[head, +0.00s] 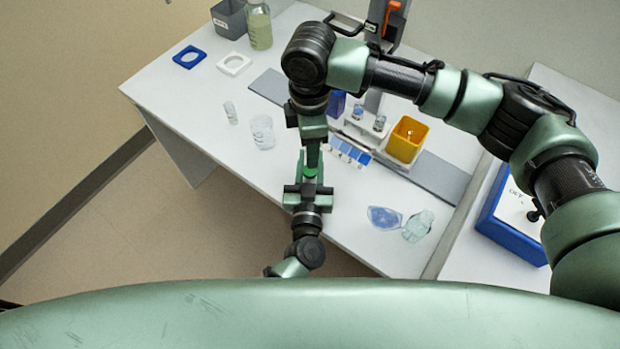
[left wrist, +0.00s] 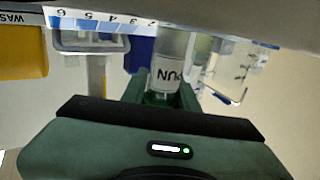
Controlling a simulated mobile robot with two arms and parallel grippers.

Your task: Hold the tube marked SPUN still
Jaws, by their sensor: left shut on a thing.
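The tube marked SPUN (left wrist: 168,72) shows in the left wrist view, with "PUN" readable upside down on its white label. Its green cap (head: 310,172) shows in the head view near the table's front edge. My left gripper (head: 309,178), coming from below, is shut on the tube at the cap; its fingers also show in the left wrist view (left wrist: 160,97). My right gripper (head: 312,158) points down from above, very close to the cap. Its fingertips overlap the tube in the head view, so I cannot tell whether they touch it or how far they are open.
A beaker (head: 262,132) and a small vial (head: 231,113) stand left. Goggles (head: 384,217) and a crumpled clear item (head: 417,226) lie front right.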

